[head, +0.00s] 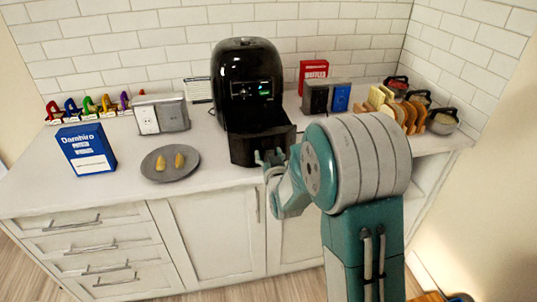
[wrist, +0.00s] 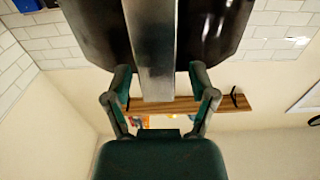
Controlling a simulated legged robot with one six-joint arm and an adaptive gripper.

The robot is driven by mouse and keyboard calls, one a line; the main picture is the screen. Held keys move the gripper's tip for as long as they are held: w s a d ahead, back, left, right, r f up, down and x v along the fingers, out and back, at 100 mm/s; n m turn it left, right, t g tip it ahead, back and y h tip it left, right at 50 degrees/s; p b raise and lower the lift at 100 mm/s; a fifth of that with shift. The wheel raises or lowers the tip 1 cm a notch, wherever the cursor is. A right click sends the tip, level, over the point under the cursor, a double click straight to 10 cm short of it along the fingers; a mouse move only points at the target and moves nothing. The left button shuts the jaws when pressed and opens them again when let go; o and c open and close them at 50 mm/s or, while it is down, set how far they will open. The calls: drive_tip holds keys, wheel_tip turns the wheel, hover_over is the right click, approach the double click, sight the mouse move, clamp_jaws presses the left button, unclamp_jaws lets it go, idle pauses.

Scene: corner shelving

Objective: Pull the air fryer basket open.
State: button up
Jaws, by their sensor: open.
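The black air fryer (head: 246,85) stands on the counter against the tiled wall, its small display lit. Its basket (head: 262,146) juts out from the front, with the dark inside showing from above. My gripper (head: 270,158) is at the basket's front, low and toward its right side. In the wrist view my gripper (wrist: 160,72) is open, one finger on each side of a silver bar (wrist: 155,60), apparently the basket's handle. Dark glossy surfaces lie on both sides of the bar. I cannot tell whether either finger touches it. My arm hides the basket's right front.
A grey plate (head: 153,170) with two yellow food pieces lies left of the basket, near a blue box (head: 86,150) and a silver toaster (head: 162,114). Cabinets are below.

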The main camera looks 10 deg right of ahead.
drive_tip(key=s, duration=1.2)
idle(0.3)
drive_tip(key=s+r+g, duration=0.4)
drive_tip(key=s+g, duration=0.2)
drive_tip(key=s, duration=0.6)
drive_tip(key=s+r+g, duration=0.4)
drive_tip(key=s+g, duration=0.2)
drive_tip(key=s, duration=0.6)
drive_tip(key=shift+s+d+r, duration=0.15)
drive_tip(key=shift+s, duration=0.1)
